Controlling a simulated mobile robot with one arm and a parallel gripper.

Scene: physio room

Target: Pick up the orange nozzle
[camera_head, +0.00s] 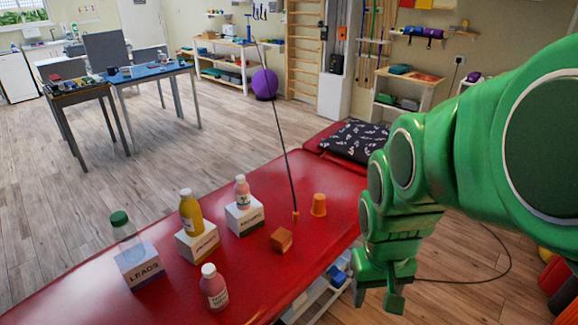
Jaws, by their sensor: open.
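The orange nozzle (295,216) is a small piece at the lower end of a thin black hose (281,140). It is at the red treatment table (330,240), left of an orange cup (319,205) and behind a brown-orange block (282,240). I cannot tell whether it touches the tabletop. My gripper (378,296) hangs at the end of my green arm, right of the table's edge. It points downward, is open with nothing visible between its fingers, and is well apart from the nozzle.
White boxes carry a green-capped bottle (126,236), a yellow bottle (191,213) and a pink bottle (242,192). Another pink bottle (213,288) stands nearer the front. A patterned black pillow (352,140) lies at the table's far end.

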